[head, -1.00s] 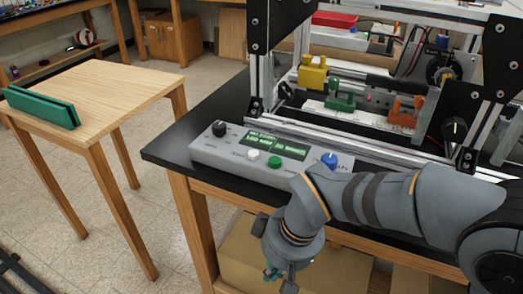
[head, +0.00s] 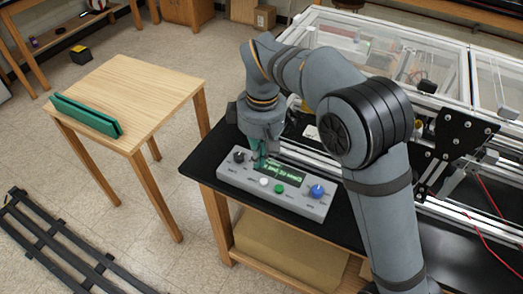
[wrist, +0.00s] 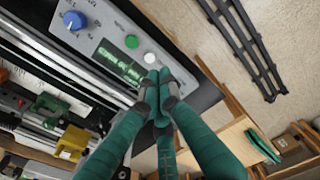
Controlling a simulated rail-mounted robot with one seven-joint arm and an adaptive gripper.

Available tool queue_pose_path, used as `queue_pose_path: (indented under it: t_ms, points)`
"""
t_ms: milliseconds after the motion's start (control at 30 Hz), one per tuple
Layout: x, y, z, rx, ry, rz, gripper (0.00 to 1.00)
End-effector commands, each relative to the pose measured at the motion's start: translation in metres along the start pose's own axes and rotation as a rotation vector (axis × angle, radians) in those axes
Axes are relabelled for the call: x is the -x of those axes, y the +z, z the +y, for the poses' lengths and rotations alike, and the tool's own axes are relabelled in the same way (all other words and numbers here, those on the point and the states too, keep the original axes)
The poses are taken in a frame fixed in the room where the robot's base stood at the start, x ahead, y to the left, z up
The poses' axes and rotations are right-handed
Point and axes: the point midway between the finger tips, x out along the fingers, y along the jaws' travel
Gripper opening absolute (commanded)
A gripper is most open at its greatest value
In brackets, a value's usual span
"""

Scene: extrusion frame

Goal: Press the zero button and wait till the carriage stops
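The grey control box (head: 235,178) lies on the black bench top, with a lit green display (head: 282,176), a white button (head: 264,181), a green button (head: 279,188), a black knob (head: 239,156) and a blue knob (head: 317,190). I cannot read which button is zero. My gripper (head: 259,163) points down over the box behind the white button. In the wrist view its teal fingers are together with nothing between them, tips (wrist: 157,84) close to the white button (wrist: 149,58); I cannot tell whether they touch anything. I cannot pick out the carriage for certain.
The extrusion frame (head: 455,150) stands behind and right of the box, partly hidden by my arm. In the wrist view a green block (wrist: 45,106) and a yellow block (wrist: 73,140) sit inside it. A wooden table (head: 140,90) with a green holder (head: 86,115) stands left.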

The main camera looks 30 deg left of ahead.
Motion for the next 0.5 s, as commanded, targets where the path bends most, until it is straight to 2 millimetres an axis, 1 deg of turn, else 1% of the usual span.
queue_pose_path:
  t_ms: [33,133,300,500]
  points:
    - [0.023,0.001,0.01,0.01,-0.001,-0.011,0.0]
    - [0.037,0.006,0.025,0.036,-0.002,-0.031,0.0]
    - [0.049,0.011,0.038,0.064,-0.005,-0.049,0.0]
    - [0.048,0.013,0.041,0.07,-0.006,-0.052,0.0]
